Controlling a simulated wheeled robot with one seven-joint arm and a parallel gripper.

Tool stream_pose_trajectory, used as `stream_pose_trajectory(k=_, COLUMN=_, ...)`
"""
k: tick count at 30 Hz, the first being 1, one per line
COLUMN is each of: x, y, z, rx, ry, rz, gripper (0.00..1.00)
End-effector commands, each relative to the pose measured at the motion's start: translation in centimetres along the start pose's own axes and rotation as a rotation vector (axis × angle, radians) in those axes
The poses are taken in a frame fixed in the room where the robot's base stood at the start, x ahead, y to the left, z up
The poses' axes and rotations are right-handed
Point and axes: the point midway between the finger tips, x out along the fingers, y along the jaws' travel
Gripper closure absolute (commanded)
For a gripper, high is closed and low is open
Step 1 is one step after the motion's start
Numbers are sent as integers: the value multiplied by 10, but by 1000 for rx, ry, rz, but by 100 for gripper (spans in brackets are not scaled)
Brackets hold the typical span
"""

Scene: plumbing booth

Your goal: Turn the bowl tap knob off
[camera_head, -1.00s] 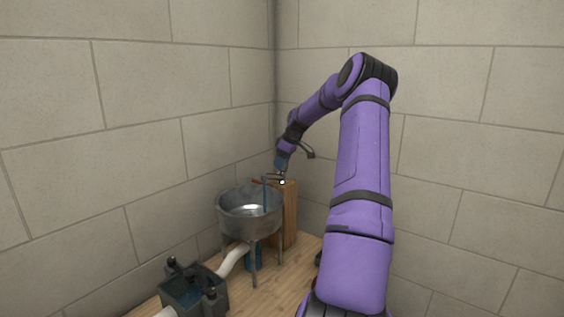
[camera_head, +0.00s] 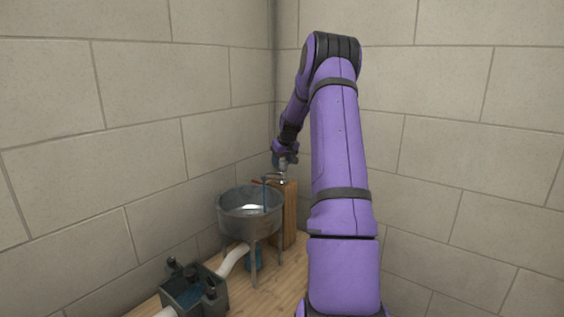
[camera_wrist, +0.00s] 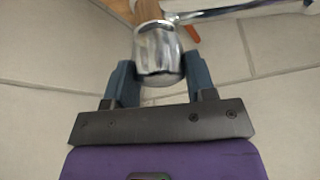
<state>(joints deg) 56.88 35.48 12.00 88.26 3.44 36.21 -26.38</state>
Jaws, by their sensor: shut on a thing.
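The bowl tap knob (camera_wrist: 159,57) is a shiny chrome piece between the two blue-grey fingers of my gripper (camera_wrist: 160,85) in the wrist view. The fingers are shut on it from both sides. In the head view my gripper (camera_head: 282,171) is at the tap, above the wooden post, and the knob is too small to make out clearly. A stream of blue water (camera_head: 265,198) runs from the spout down into the metal bowl (camera_head: 236,216). A red piece (camera_head: 258,183) shows beside the spout; it looks orange-red in the wrist view (camera_wrist: 192,31).
The bowl stands on legs beside the wooden post (camera_head: 290,215) in the corner between two block walls. A white pipe (camera_head: 232,260) leads from under the bowl to a dark tank (camera_head: 194,291) holding blue water. My arm fills the right middle of the head view.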

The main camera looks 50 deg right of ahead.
Motion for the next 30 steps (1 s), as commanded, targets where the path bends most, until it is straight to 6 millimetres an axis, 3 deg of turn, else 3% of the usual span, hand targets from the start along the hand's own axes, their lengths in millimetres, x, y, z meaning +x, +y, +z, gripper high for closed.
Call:
stream_pose_trajectory(k=15, x=0, y=0, z=0, rx=386, ry=1, rz=163, gripper=73)
stream_pose_trajectory(k=30, x=0, y=1, z=0, rx=522, ry=0, rz=217, gripper=73)
